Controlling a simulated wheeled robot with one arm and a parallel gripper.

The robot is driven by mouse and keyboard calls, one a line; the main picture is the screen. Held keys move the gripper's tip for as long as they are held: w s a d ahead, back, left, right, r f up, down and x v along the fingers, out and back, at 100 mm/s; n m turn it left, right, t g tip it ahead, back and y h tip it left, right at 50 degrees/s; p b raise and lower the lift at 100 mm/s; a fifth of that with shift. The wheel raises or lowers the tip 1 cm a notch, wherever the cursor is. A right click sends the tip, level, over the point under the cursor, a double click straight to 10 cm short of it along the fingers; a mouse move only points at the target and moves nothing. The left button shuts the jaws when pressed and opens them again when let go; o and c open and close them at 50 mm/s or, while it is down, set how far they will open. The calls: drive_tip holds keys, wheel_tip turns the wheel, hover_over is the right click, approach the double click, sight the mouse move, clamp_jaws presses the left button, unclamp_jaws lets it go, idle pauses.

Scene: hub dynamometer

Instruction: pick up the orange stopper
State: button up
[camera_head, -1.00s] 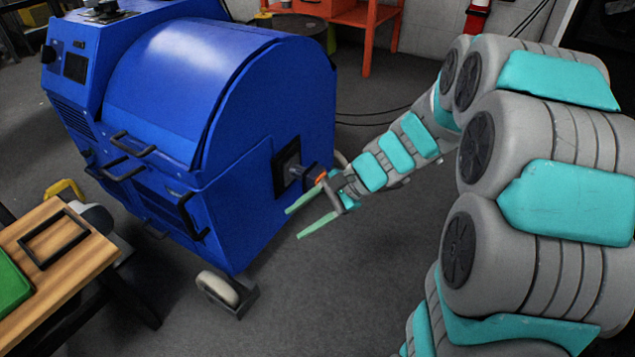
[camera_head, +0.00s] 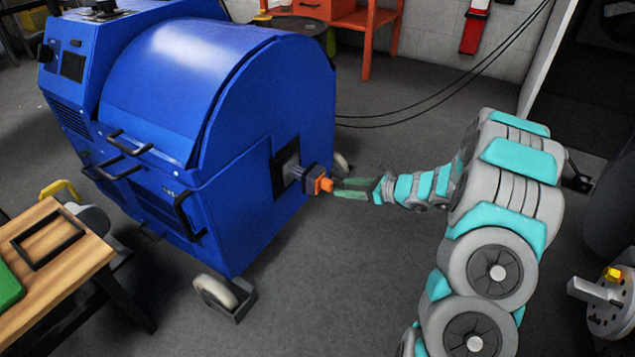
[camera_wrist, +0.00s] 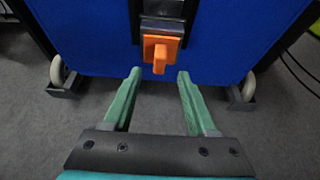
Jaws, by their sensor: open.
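The orange stopper (camera_head: 320,183) sits at the end of a dark fitting (camera_head: 300,176) on the side of the blue machine (camera_head: 270,120). In the wrist view the stopper (camera_wrist: 160,52) is a square block with a tab hanging down, just beyond my fingertips and midway between them. My gripper (camera_head: 338,188) is open and empty, with its green fingers pointing at the stopper from the right. In the wrist view a gap shows between my gripper (camera_wrist: 158,74) and the stopper's main block. Whether the fingertips overlap the tab in depth is hard to tell.
The blue machine stands on casters (camera_head: 217,292). A wooden table (camera_head: 75,262) with a green item (camera_head: 8,285) is at the lower left. A flanged grey part with a yellow piece (camera_head: 613,274) is at the right edge.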

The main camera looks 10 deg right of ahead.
sight(332, 187)
drive_tip(key=x, duration=0.6)
drive_tip(key=shift+s+d+f, duration=0.1)
drive_tip(key=shift+f, duration=0.1)
clamp_jaws()
idle(0.5)
